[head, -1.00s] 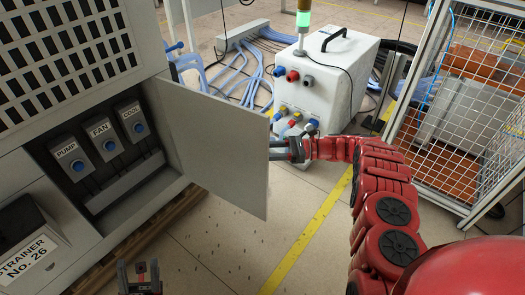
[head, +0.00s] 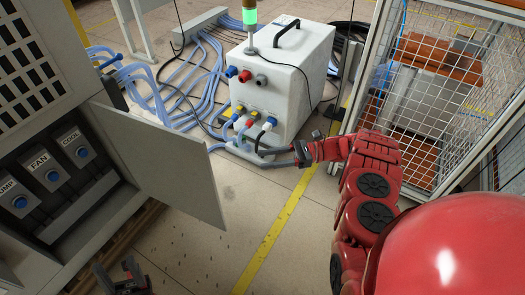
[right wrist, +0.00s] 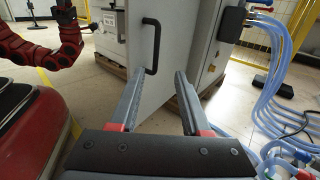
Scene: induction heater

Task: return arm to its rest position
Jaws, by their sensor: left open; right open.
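My right arm (head: 372,185) is red and reaches in from the right in the head view. Its gripper (head: 268,156) is open and empty, in front of the white box's lower edge and apart from the cabinet door (head: 165,165). In the right wrist view the two fingers of this gripper (right wrist: 163,76) are spread with nothing between them. Beyond them is the grey door (right wrist: 170,95) with its black handle (right wrist: 152,45). My left gripper (head: 116,272) is at the bottom left of the head view, open and empty, below the door.
The door stands open from the cabinet (head: 45,105) with PUMP, FAN and COOL switches. A white box (head: 285,85) with hoses (head: 210,75) stands behind my right gripper. A wire cage (head: 450,100) is at the right.

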